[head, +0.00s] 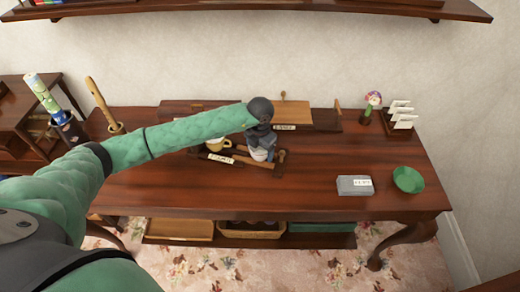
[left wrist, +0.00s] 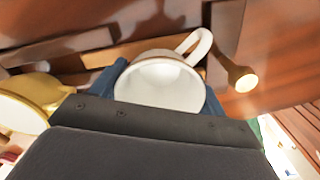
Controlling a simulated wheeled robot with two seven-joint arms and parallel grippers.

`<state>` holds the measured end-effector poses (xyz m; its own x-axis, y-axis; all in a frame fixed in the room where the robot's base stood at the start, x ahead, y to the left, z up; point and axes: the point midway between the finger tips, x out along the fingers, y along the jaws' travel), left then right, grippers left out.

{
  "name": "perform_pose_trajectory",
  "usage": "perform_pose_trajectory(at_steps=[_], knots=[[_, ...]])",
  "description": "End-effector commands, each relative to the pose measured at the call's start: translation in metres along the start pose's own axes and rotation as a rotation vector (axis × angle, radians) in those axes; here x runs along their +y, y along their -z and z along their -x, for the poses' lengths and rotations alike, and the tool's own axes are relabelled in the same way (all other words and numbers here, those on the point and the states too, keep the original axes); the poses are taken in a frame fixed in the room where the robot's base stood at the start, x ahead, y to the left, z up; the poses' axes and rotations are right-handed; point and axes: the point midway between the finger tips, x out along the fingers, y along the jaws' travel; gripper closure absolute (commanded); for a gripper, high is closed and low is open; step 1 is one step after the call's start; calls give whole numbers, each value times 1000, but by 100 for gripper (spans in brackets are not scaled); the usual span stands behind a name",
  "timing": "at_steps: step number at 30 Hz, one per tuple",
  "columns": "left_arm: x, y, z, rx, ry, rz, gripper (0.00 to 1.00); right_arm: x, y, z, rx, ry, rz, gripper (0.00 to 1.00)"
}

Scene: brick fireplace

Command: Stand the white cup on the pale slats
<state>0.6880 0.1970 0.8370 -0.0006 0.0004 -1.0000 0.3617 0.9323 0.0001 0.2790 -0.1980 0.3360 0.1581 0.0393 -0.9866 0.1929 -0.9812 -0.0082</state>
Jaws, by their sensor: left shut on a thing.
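The white cup (head: 259,154) is in my left gripper (head: 263,150), low over the right part of a dark tray on the table. In the left wrist view the white cup (left wrist: 160,84) sits between two blue fingers, its open mouth towards the camera and its handle at the upper right. The pale slats (left wrist: 130,49) show partly behind the cup there; the cup and gripper hide the rest. I cannot tell whether the cup's base touches them. My right gripper is not in view.
A yellow cup (head: 217,143) stands just left of the white cup. A wooden peg (left wrist: 240,77) is close to the cup's right. A tan board (head: 292,112) lies behind. A grey box (head: 354,186) and a green bowl (head: 408,179) stand at the right.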

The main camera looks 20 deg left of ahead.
Motion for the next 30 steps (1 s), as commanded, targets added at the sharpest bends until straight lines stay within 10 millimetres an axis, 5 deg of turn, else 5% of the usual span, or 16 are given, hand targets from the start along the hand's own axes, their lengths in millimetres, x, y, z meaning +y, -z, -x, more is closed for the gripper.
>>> perform_pose_trajectory(at_steps=[7,8,11,30], knots=[[0,0,-2,0,0,0,52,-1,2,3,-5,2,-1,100],[0,0,-2,0,0,0,20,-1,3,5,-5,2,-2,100],[0,0,-2,0,0,0,4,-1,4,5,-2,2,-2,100],[1,-1,11,-2,-2,1,4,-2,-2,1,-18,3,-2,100]])
